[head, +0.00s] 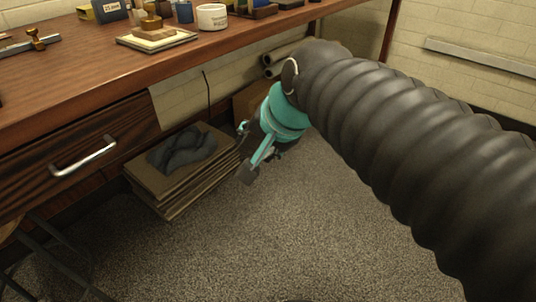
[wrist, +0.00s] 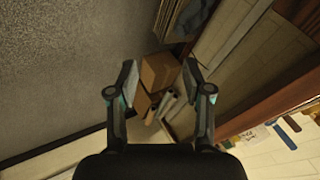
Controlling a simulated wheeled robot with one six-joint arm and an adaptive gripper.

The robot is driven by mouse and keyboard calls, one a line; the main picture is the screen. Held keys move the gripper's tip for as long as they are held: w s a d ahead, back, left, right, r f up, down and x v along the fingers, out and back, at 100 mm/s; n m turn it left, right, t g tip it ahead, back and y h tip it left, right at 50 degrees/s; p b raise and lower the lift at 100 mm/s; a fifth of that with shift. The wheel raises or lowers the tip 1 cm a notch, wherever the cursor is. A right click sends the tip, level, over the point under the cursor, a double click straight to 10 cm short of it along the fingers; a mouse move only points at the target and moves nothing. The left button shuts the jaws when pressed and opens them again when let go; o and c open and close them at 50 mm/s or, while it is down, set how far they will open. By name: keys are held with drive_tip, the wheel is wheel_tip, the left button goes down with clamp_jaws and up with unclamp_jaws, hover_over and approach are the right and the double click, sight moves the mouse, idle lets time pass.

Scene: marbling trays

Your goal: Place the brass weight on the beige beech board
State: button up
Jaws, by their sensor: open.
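My gripper (head: 246,151) hangs below the front edge of the wooden desk, above the carpet and beside a stack of boards. In the wrist view my gripper (wrist: 158,84) is open, with nothing between its fingers. A brass, rounded piece (head: 151,22), which looks like the brass weight, stands on the desk at the top left. It appears at the back of a pale beige board (head: 132,42); I cannot tell whether it rests on it. Neither is clear in the wrist view.
A brass fitting on a metal bar (head: 36,40) lies on the desk at left. A white jar (head: 212,17), a blue cup (head: 183,11) and dark boxes stand along the back. Boards with a dark cloth (head: 183,150) and cardboard boxes (wrist: 158,70) sit under the desk. Open carpet (head: 290,240) lies in front.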

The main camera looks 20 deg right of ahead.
drive_tip(key=s+d+f+n+g+h, duration=0.1)
drive_tip(key=s+d+f+n+h, duration=0.1)
drive_tip(key=s+f+n, duration=0.6)
drive_tip(key=shift+d+f+g, duration=0.3)
drive_tip(key=shift+d+f, duration=0.25)
drive_tip(key=shift+d, duration=0.35)
drive_tip(key=shift+s+r, duration=0.1)
drive_tip(key=shift+r+p, duration=0.9)
drive_tip(key=shift+p, duration=0.05)
